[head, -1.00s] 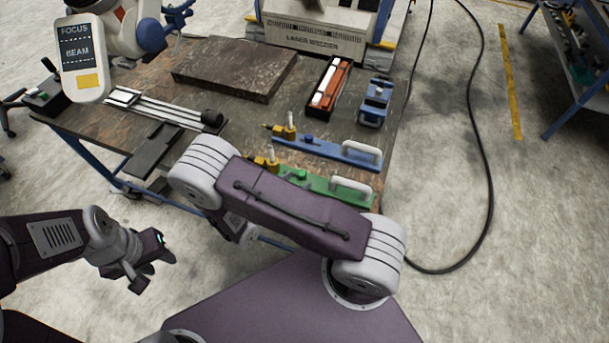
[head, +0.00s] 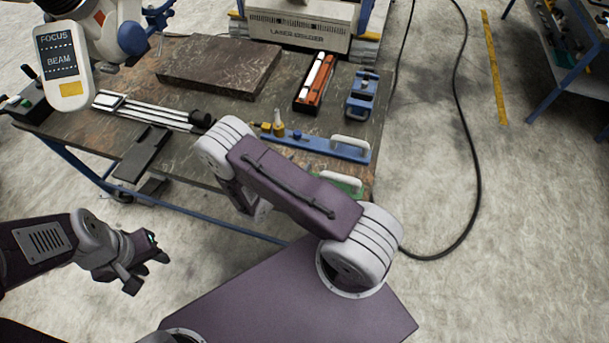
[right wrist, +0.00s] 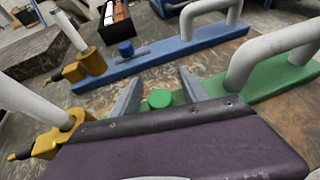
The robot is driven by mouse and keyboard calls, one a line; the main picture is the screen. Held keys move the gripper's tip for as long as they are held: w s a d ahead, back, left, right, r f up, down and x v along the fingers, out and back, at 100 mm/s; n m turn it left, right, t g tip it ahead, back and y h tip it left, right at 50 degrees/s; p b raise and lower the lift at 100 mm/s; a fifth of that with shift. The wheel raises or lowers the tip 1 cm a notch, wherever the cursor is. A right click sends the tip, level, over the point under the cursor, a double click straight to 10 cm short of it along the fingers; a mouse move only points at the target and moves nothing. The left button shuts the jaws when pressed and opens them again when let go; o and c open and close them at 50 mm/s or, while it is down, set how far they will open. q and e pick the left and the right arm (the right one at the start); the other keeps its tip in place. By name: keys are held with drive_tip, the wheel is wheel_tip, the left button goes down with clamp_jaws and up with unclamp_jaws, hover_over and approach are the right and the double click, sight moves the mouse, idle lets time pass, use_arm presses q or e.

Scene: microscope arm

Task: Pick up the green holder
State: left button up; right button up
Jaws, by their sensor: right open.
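The green holder is mostly hidden behind my right arm in the head view; only its right end with a pale handle (head: 341,180) shows. In the right wrist view its green bar (right wrist: 270,78) lies on the table, with a white handle at the right and a yellow clamp (right wrist: 55,140) at the left. My right gripper (right wrist: 161,78) is open, its two fingers on either side of the holder's green knob (right wrist: 160,98); contact cannot be told. It is hidden in the head view. My left gripper (head: 148,271) is open and empty, away from the table at the lower left.
A similar blue holder (head: 325,146) lies just behind the green one. A rail (head: 150,112) lies left. A black cable (head: 474,170) runs over the floor.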

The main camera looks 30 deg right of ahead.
drive_tip(key=shift+s+a, duration=0.1)
drive_tip(key=c, duration=0.3)
clamp_jaws()
drive_tip(key=shift+r, duration=0.1)
idle(0.8)
